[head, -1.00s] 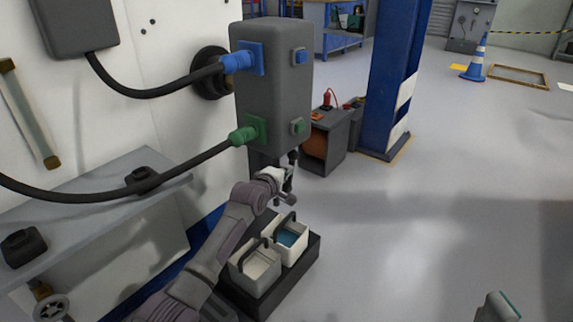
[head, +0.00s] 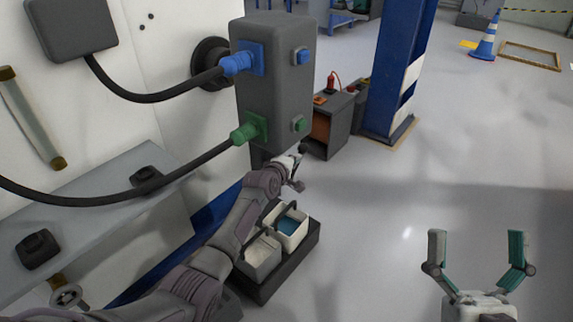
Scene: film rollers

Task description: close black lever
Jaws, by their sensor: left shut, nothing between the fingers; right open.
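A tall grey box (head: 275,80) with a blue and a green plug stands at the wall. I cannot make out a black lever clearly. The area just below the box is partly hidden by my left arm. My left gripper (head: 301,158) is just below the box's lower right corner, small in view. It is shut with nothing seen in it. I cannot tell whether it touches the box. My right gripper (head: 477,258) is at the lower right, open and empty, fingers pointing up in the picture, far from the box.
Two white buckets (head: 292,229) stand in a dark tray (head: 312,246) below my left gripper. A grey shelf (head: 95,205) with black objects is at left. A dark cabinet (head: 342,125) and a blue pillar (head: 395,70) stand behind.

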